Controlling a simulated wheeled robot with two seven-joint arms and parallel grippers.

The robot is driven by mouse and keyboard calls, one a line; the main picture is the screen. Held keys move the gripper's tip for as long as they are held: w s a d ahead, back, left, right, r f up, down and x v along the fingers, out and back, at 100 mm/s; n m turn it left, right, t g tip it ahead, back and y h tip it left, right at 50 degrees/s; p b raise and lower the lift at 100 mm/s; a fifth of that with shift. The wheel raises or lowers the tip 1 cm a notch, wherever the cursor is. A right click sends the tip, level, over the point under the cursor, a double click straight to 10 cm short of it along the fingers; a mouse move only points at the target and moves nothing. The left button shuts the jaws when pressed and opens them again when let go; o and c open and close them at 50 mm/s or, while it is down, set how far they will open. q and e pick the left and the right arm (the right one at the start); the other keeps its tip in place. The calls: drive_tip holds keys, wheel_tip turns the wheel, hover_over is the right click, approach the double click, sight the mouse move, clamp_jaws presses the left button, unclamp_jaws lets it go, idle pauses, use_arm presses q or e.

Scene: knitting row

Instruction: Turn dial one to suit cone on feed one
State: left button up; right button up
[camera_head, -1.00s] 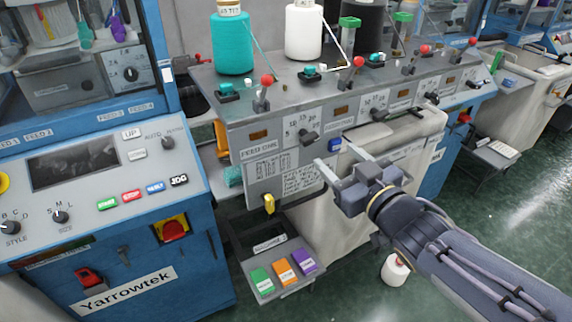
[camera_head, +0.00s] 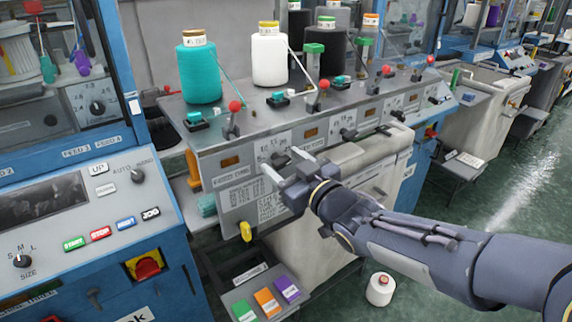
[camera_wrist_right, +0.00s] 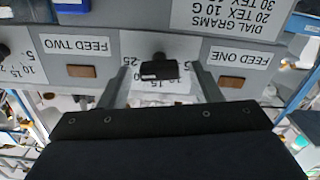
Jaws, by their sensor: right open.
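The teal cone (camera_head: 200,74) stands at the left end of the grey feed panel; its top label is too small to read surely. Dial one (camera_head: 278,159) is a dark knob on the panel front, right of the feed one label (camera_head: 234,177). In the right wrist view, the picture is upside down and the dial knob (camera_wrist_right: 160,68) sits between my two fingers. My right gripper (camera_head: 284,166) is open, its fingers to either side of the knob; I cannot tell whether they touch it. The dial's numbers are partly hidden. My left gripper is out of view.
A card (camera_wrist_right: 225,18) reads "DIAL GRAMS 20 TEX 10 G". A white cone (camera_head: 270,60) and dark cones stand farther along. Red-topped levers (camera_head: 233,118) rise from the panel's top. A yellow knob (camera_head: 245,231) hangs below. A loose white cone (camera_head: 380,289) is on the floor.

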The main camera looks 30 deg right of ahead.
drive_tip(key=c, duration=1)
drive_tip(key=n+b, duration=0.1)
drive_tip(key=b, duration=0.1)
drive_tip(key=n+b, duration=0.2)
drive_tip(key=shift+a+f, duration=0.1)
drive_tip(key=shift+f, duration=0.15)
drive_tip(key=n+b, duration=0.3)
drive_tip(key=shift+r+n+b, duration=0.1)
drive_tip(key=shift+n+b, duration=0.55)
drive_tip(key=shift+n, duration=0.35)
drive_tip(key=o, duration=1)
